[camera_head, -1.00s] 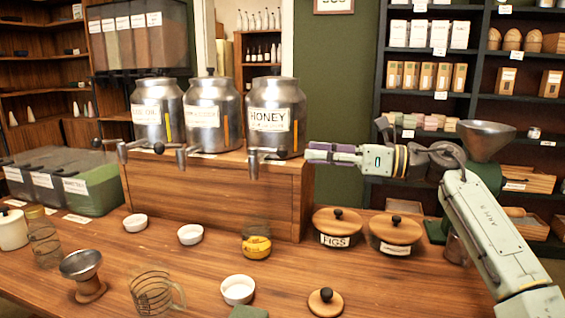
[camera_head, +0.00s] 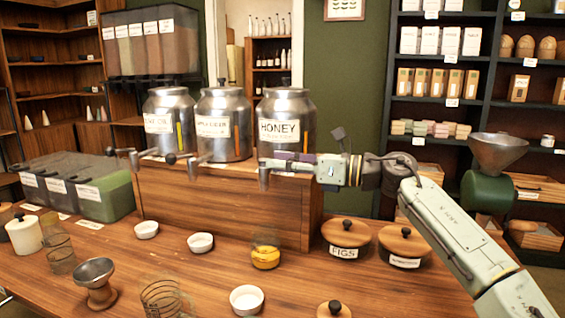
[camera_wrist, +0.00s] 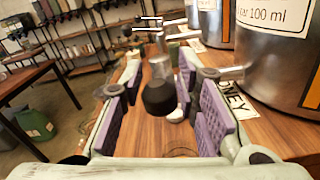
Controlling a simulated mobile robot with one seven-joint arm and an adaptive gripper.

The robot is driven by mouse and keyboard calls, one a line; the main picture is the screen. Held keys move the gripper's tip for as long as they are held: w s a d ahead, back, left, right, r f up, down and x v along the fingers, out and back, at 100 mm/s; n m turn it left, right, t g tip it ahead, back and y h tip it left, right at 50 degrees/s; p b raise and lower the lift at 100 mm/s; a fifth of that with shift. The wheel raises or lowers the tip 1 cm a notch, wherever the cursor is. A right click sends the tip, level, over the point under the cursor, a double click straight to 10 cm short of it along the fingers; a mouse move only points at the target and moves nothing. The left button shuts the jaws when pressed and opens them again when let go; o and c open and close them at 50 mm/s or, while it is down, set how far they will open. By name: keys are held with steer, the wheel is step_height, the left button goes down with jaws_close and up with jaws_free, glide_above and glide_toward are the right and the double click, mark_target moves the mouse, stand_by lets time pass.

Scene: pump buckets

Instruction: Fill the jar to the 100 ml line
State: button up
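The honey canister (camera_head: 287,128) is a steel vessel labelled HONEY, standing on a wooden block, with a tap (camera_head: 264,178) at its front. A small clear glass jar (camera_head: 265,256) with yellow-orange content stands on the table, below the tap in the picture; its level against any line is too small to read. My gripper (camera_head: 297,163) is at the tap from the right. In the wrist view my gripper (camera_wrist: 160,85) has its purple pads apart, with a black knob (camera_wrist: 161,97) between them. I see a gap on both sides of the knob.
Two more steel canisters (camera_head: 222,126) (camera_head: 169,124) with taps stand to the left. White bowls (camera_head: 247,299) (camera_head: 200,242), a metal funnel cup (camera_head: 96,278) and a wire-like glass vessel (camera_head: 161,298) are on the table. Wooden-lidded pots (camera_head: 346,238) (camera_head: 403,245) stand at right. Bare table lies between.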

jaws_close()
stand_by(0.3)
stand_by(0.5)
